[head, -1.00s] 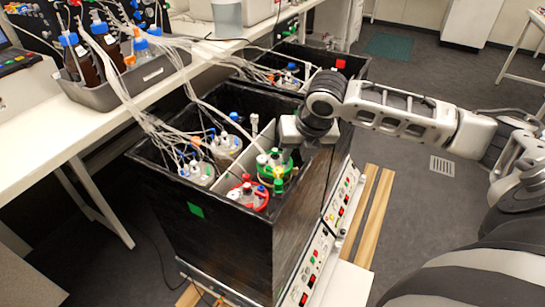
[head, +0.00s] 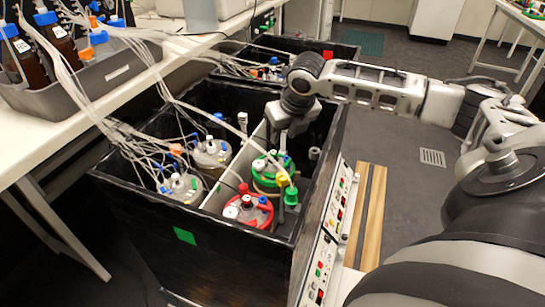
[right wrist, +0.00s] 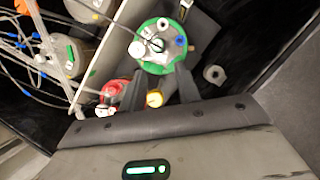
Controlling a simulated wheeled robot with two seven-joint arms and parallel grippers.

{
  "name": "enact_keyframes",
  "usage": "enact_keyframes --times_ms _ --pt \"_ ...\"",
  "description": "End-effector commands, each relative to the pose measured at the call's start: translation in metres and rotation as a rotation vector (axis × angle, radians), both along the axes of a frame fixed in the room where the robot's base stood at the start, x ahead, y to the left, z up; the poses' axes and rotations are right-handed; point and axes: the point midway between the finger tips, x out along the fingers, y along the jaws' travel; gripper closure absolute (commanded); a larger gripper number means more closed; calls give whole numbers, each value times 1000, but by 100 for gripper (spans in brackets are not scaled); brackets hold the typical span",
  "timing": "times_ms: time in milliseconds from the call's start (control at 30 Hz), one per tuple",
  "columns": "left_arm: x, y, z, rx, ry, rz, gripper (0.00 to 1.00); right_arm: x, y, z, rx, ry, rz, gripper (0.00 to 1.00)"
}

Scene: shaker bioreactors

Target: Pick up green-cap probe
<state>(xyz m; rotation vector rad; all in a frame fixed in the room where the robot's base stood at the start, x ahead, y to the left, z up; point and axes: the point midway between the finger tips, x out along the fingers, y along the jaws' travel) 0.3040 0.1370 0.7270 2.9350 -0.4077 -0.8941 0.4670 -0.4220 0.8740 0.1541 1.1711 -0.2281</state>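A probe with a bright green cap (head: 291,195) stands upright at the front right of the green-lidded vessel (head: 265,180), just below a yellow cap (head: 283,179) in the head view. My right gripper (head: 284,143) points down over the back of that vessel, apart from the green cap. In the right wrist view its two dark fingers (right wrist: 159,85) are spread, with the green lid (right wrist: 152,60) beyond them and the yellow cap (right wrist: 154,98) between them. The green-cap probe is not clearly visible there. My left gripper is in neither view.
A red-ringed vessel (head: 248,210) stands in front of the green one. A white divider (head: 225,185) separates them from more tubed vessels (head: 183,189). Black box walls (head: 215,252) surround them. Tubing crosses from the bench (head: 30,150).

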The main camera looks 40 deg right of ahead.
Motion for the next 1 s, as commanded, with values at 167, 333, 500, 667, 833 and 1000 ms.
enact_keyframes --times_ms 167,333,500,667,833,1000 --pt "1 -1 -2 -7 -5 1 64 14 -3 -37 1 2 0 68" --pt "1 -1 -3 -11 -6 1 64 22 -5 -53 0 0 -1 68" --pt "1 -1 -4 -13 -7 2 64 27 -6 -64 1 0 0 68" --pt "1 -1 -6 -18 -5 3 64 40 -6 -85 1 0 -1 68" --pt "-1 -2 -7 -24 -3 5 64 46 -9 -101 0 0 0 68" --pt "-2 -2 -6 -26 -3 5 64 47 -9 -102 -2 -1 1 68"
